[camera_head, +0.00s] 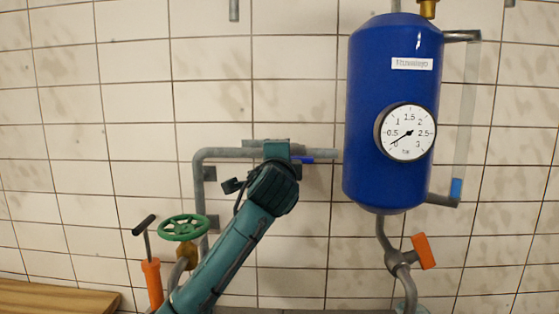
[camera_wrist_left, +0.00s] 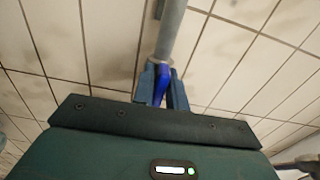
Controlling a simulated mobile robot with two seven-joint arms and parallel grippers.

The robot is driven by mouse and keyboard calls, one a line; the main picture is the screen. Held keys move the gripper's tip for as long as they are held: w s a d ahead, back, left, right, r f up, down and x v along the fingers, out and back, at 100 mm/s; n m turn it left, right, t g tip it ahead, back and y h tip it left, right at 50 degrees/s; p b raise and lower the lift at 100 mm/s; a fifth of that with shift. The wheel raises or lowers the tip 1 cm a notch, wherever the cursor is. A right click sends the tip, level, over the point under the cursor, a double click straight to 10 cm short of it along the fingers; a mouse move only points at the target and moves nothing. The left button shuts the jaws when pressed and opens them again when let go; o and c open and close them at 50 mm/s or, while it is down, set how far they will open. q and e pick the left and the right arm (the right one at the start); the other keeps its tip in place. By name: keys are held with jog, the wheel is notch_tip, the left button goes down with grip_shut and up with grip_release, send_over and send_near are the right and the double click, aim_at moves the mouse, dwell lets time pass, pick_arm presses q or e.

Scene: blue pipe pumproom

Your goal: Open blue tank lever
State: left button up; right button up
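The blue tank (camera_head: 393,110) hangs on the tiled wall at the right of the head view. A grey pipe (camera_head: 225,153) runs into its left side. A blue lever (camera_head: 305,160) shows on this pipe, just left of the tank. My left gripper (camera_head: 279,152) is at the pipe and partly hides the lever. In the left wrist view the blue lever (camera_wrist_left: 161,84) stands between my left gripper's two fingers (camera_wrist_left: 163,88), which are close together on it. The grey pipe (camera_wrist_left: 169,38) runs on beyond them. My right gripper is not in view.
A round gauge (camera_head: 406,132) is on the tank's front. An orange-handled valve (camera_head: 423,251) is below the tank. A green handwheel (camera_head: 184,228) and an orange tool-like pump (camera_head: 152,280) stand lower left, near my left arm. A wooden surface (camera_head: 50,298) is at bottom left.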

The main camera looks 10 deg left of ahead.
pick_arm(q)
jog(key=o, duration=0.4)
jog(key=shift+c, duration=0.2)
jog(key=shift+s, duration=0.15)
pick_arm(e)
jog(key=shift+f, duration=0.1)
pick_arm(q)
jog(key=shift+s+d, duration=0.1)
jog(key=shift+s, duration=0.2)
jog(key=s+d+b, duration=0.2)
jog(key=s+b, duration=0.1)
jog(key=s, duration=0.9)
jog(key=shift+d, duration=0.25)
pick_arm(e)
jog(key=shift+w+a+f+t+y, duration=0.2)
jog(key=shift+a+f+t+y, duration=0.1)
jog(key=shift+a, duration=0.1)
